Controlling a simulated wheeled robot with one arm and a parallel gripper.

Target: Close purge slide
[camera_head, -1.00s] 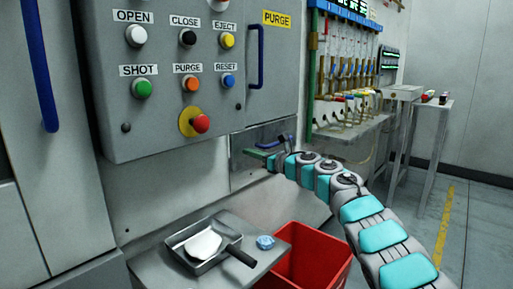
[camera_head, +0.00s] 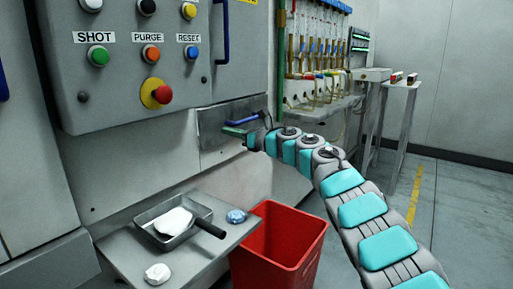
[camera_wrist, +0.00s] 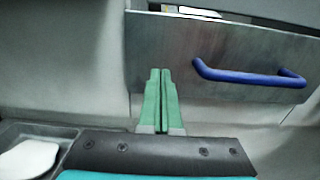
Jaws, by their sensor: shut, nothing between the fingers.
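The purge slide is a grey metal plate (camera_head: 211,118) with a blue bar handle (camera_head: 243,120), low on the machine front below the button panel. In the wrist view the plate (camera_wrist: 160,40) spans the upper right, with its blue handle (camera_wrist: 250,77) right of centre. A gap shows above the plate's top edge. My gripper (camera_head: 228,131) has green fingers pressed together and empty. In the wrist view the gripper (camera_wrist: 160,72) points at the plate's left part, left of the handle. I cannot tell whether the fingertips touch the plate.
A shelf (camera_head: 125,250) below holds a black-handled pan (camera_head: 205,226) with white material, a blue lump (camera_head: 236,216) and a white lump (camera_head: 157,273). A red bin (camera_head: 285,250) stands beside it, below my arm. Hoses and a bench (camera_head: 345,102) lie to the right.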

